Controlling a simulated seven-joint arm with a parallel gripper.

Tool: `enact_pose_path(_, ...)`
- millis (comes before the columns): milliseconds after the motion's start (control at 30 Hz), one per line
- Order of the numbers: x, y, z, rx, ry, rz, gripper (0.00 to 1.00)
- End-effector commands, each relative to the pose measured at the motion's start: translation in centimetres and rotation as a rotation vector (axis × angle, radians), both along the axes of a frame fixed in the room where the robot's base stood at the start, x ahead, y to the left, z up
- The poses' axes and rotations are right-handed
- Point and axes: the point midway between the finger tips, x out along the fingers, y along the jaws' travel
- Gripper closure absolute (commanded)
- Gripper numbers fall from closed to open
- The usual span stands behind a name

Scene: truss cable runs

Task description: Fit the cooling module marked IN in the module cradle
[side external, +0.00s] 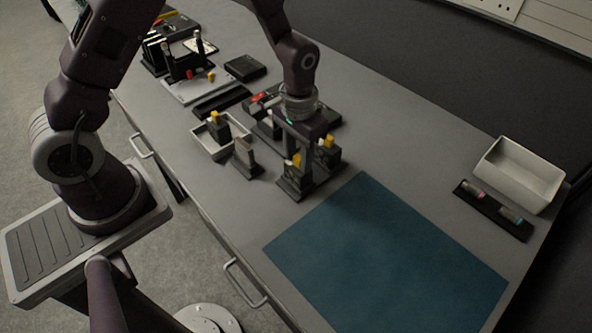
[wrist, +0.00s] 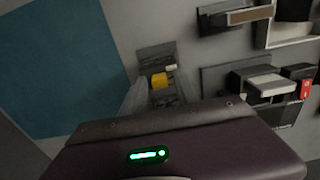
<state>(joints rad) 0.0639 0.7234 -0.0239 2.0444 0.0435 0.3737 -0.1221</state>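My gripper (side external: 294,172) points straight down near the middle of the bench. Its fingers stand on either side of a dark module with a yellow top (side external: 296,159), which sits at a dark stand (side external: 293,190). In the wrist view the yellow top (wrist: 158,80) and a small white tab (wrist: 171,68) show between the fingers (wrist: 162,95). I cannot tell whether the fingers touch the module. Another yellow-topped module (side external: 327,141) stands just right of the gripper. A third (side external: 215,118) stands in a pale tray. No IN mark is readable, and I cannot tell which holder is the cradle.
A dark stand with an upright grey plate (side external: 244,152) is left of the gripper. The pale tray (side external: 203,146) and a dark fixture (side external: 268,128) crowd that side. A blue mat (side external: 385,260) lies bare in front. A white bin (side external: 520,173) is at far right.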

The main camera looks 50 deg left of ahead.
Motion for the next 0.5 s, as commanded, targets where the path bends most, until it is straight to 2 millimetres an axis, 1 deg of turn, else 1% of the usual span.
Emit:
enact_pose_path(67,-0.01,0.0,0.02,0.0,0.0,0.0,0.64)
enact_pose_path(100,-0.01,0.01,0.03,0.0,0.0,0.0,0.68)
enact_pose_path(267,-0.01,0.01,0.04,0.0,0.0,0.0,0.99)
enact_pose_path(500,0.03,0.01,0.4,0.0,-0.001,0.001,1.0)
